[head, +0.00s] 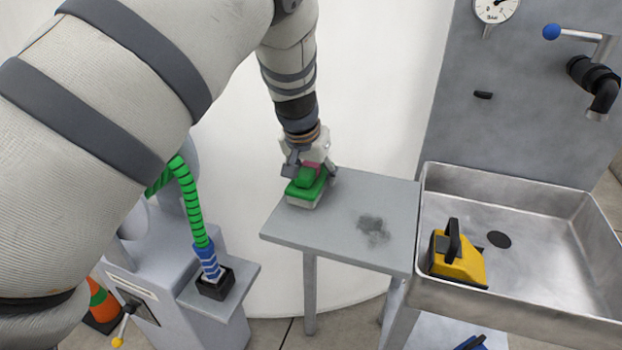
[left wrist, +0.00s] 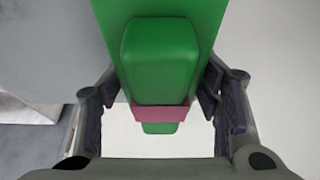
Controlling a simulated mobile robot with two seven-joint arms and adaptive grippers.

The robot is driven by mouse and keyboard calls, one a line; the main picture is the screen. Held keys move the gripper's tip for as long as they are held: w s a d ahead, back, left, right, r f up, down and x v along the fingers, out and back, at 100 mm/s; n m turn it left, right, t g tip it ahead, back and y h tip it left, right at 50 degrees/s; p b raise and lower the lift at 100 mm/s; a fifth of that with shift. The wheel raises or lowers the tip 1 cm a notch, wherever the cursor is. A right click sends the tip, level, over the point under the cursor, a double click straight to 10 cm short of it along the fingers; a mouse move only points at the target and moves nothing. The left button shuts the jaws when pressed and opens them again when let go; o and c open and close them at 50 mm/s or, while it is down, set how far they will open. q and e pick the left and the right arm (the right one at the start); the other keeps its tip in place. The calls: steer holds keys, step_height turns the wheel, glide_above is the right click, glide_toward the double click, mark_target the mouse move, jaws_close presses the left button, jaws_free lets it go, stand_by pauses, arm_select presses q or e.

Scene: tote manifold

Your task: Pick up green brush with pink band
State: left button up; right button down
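The green brush with the pink band (head: 306,188) sits near the far left edge of the small grey table. My left gripper (head: 311,168) is right above it, pointing down. In the left wrist view the brush's green raised handle (left wrist: 160,62) lies between my two fingers, with the pink band (left wrist: 160,113) near its lower end. The fingers stand wide apart, and a gap shows between each one and the handle. The gripper hides part of the brush in the head view. My right gripper is not in view.
The grey table (head: 350,237) has a dark smudge (head: 373,229). To its right is a metal sink (head: 545,235) holding a yellow brush with a black handle (head: 458,260). At the left, a green and blue hose (head: 190,205) ends in a black holder (head: 215,284). An orange cone (head: 101,306) stands lower left.

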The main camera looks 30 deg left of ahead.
mark_target(317, 185)
arm_select(q)
steer(key=c, duration=0.5)
steer(key=shift+c, duration=0.4)
steer(key=shift+r, duration=0.1)
